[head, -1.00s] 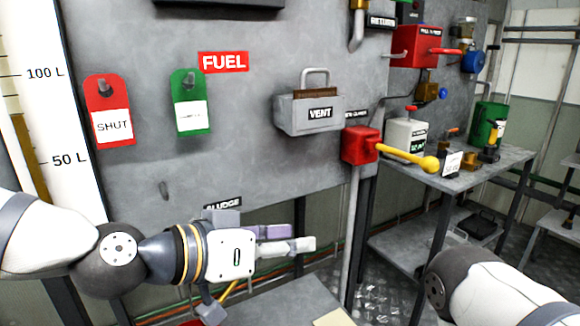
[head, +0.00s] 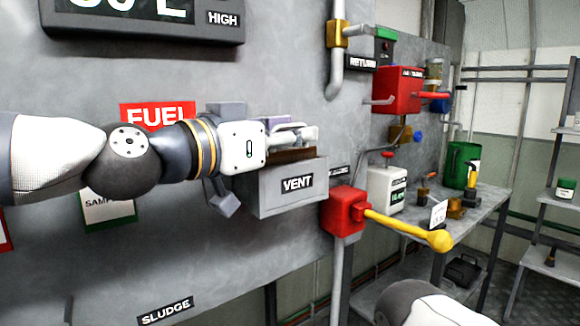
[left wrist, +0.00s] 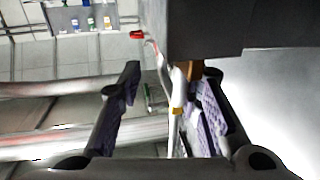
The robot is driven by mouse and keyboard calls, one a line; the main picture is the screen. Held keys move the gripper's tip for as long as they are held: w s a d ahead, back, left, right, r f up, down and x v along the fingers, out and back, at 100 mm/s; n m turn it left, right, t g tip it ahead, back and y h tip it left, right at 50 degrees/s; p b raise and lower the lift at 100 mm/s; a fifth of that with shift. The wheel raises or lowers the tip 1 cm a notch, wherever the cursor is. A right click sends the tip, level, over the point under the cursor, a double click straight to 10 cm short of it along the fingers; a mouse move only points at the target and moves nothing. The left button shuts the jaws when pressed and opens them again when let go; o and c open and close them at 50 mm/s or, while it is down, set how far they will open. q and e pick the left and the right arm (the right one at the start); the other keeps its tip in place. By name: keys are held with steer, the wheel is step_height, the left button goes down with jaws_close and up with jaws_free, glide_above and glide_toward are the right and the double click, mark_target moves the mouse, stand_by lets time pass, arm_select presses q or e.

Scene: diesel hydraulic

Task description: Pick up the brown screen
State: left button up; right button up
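The brown screen (head: 290,155) sits in the grey VENT box (head: 283,190) on the wall panel; only its brown upper edge shows above the box. A pale looped handle stands over it, partly hidden by my fingers. My left gripper (head: 293,136) is at this handle, just above the box. In the left wrist view, my left gripper (left wrist: 165,105) has its fingers apart, with the pale handle (left wrist: 177,95) between them, closer to the right finger. A piece of the brown screen (left wrist: 195,70) shows beside the box there. My right gripper is out of view.
A red valve box (head: 344,212) with a yellow lever (head: 410,230) juts out right below the VENT box. A metal table (head: 480,215) with a green container (head: 462,165) stands right. A display (head: 145,18) hangs above left.

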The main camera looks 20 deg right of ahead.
arm_select(q)
steer(key=shift+x, duration=0.85)
steer(key=shift+w+a+f, duration=0.1)
jaws_close()
